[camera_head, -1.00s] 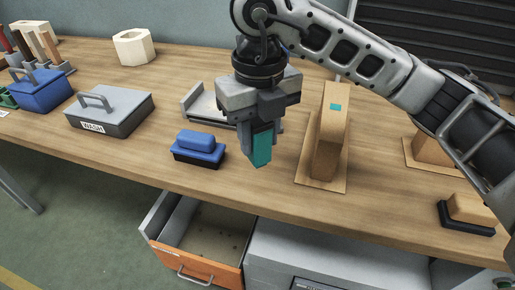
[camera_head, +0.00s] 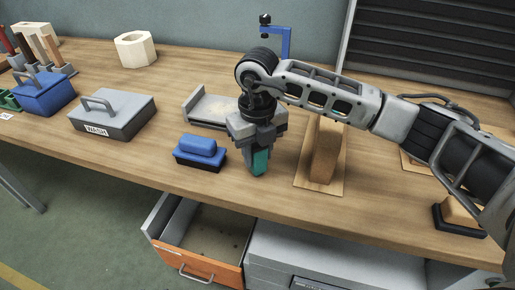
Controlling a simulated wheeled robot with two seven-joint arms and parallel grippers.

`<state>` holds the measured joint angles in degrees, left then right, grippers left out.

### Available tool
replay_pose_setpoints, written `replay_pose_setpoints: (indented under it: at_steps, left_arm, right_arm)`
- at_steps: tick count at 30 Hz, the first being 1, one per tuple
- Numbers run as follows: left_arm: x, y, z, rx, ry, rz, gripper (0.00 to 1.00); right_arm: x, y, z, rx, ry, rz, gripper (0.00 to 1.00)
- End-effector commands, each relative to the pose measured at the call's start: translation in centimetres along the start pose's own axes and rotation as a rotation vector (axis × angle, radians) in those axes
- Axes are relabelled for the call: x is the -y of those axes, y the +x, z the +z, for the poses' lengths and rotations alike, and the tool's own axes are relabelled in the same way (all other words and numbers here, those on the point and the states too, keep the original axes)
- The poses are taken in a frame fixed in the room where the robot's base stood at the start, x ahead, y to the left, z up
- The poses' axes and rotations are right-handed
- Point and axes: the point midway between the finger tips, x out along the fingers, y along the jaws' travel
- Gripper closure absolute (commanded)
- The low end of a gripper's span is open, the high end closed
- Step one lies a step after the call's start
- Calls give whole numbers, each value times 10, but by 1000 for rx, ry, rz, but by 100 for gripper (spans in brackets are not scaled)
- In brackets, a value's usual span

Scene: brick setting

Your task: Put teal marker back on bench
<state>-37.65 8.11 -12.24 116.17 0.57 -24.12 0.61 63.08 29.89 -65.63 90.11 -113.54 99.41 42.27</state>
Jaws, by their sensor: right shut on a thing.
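My right gripper (camera_head: 258,158) points down and is shut on the teal marker (camera_head: 260,162), a small teal block. The marker is low over the wooden bench (camera_head: 130,150), between the blue-topped brush and the wooden upright. I cannot tell whether its lower end touches the bench top. The gripper hides the marker's upper part. My left gripper is not in view.
A blue-topped brush (camera_head: 200,148) sits close left of the marker. A wooden upright (camera_head: 325,155) on a base board stands close right. A grey tray (camera_head: 207,106) lies behind. An orange-fronted drawer (camera_head: 195,262) hangs open below the bench edge.

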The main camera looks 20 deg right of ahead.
Motion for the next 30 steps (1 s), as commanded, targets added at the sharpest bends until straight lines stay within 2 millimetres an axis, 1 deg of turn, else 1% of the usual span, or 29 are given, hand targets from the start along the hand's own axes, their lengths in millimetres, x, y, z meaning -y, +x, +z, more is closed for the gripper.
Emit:
replay_pose_setpoints:
  at_steps: [6, 7, 8, 9, 17, 20, 21, 23, 26, 30]
  left_arm:
    - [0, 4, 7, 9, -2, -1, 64]
    - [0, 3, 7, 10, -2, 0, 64]
    - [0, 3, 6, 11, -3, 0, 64]
    - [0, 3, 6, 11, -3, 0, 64]
    - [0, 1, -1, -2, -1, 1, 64]
    - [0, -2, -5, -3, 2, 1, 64]
    - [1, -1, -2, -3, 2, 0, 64]
    - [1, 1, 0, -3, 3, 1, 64]
    - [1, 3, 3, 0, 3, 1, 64]
    - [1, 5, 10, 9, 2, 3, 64]
  right_arm:
    - [0, 4, 0, 1, 0, 1, 82]
    - [0, 4, 0, 0, 0, 0, 65]
    - [0, 3, 0, 0, 0, 0, 56]
    - [0, 3, 0, 0, 0, 1, 46]
    - [0, 2, 0, 0, 0, 1, 46]
    - [0, -3, 0, 0, 0, 1, 46]
    - [0, -5, 0, 2, 0, 1, 46]
    - [0, -12, 1, 4, 0, 3, 46]
    - [0, -31, 1, 5, 0, 1, 46]
    - [0, -63, 1, 6, 0, 1, 46]
